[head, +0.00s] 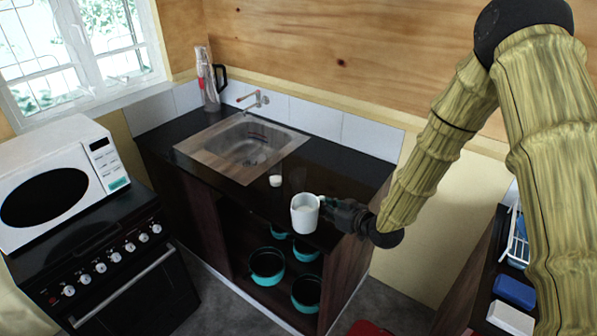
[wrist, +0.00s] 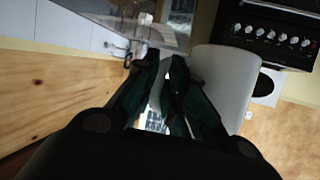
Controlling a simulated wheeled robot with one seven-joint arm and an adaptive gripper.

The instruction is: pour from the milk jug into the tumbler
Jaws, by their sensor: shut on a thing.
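The milk jug (head: 304,217) is white and looks close to upright in the head view, with its open top showing and a pale content inside. My gripper (head: 326,204) comes from the right and is shut on the jug's handle side, holding it near the counter's front edge. In the wrist view the jug (wrist: 226,80) fills the area right of my gripper's fingers (wrist: 166,68).
The sink (head: 247,146) with its tap (head: 254,100) lies behind on the dark counter (head: 345,170). A tall jug-like container (head: 211,88) stands at the back left. The microwave (head: 58,178) sits over the stove (head: 120,262) at left. Teal pots (head: 267,266) are on the shelves below.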

